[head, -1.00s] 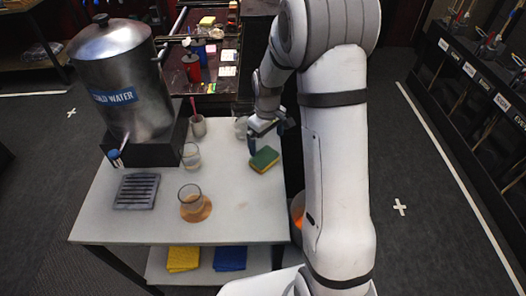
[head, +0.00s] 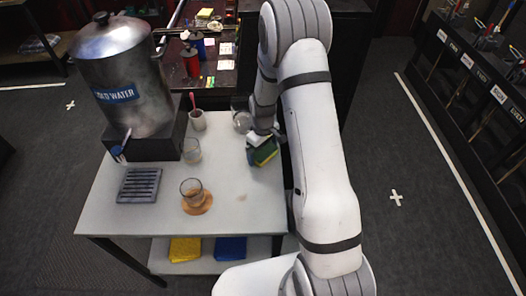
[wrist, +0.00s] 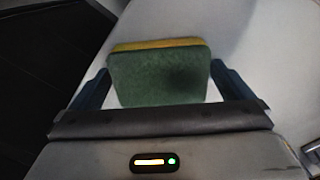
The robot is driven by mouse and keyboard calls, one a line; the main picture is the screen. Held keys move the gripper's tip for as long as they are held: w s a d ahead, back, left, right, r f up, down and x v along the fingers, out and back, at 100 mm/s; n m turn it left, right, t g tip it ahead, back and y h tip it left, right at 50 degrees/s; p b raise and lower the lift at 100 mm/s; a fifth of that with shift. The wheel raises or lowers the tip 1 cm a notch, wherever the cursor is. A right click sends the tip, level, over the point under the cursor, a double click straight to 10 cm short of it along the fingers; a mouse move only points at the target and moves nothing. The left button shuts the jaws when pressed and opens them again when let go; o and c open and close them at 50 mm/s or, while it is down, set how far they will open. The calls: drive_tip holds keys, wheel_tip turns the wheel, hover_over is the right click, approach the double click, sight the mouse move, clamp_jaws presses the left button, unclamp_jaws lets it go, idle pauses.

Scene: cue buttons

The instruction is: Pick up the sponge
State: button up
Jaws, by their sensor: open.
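The sponge (head: 266,153), green on top with a yellow layer, is on the right side of the white table (head: 240,215). In the head view my gripper (head: 262,141) is right over it and hides part of it. In the wrist view the sponge (wrist: 158,78) lies between the two dark fingers of my gripper (wrist: 160,70), green face toward the camera and yellow edge at the far side. The fingers are open, with a small gap showing beside the sponge near the tips. Whether the sponge rests flat is hard to tell.
A clear glass (head: 242,121) stands just behind the gripper. Another glass (head: 191,190) on a round coaster, a second glass (head: 191,151), a cup (head: 198,121), a drip tray (head: 139,186) and a water dispenser (head: 117,80) stand to the left. The table's front right is clear.

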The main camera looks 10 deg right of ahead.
sight(263, 150)
drive_tip(key=c, duration=0.9)
drive_tip(key=shift+o, duration=0.2)
drive_tip(key=shift+r, duration=0.1)
wheel_tip(263, 150, up, 10)
drive_tip(key=b, duration=0.2)
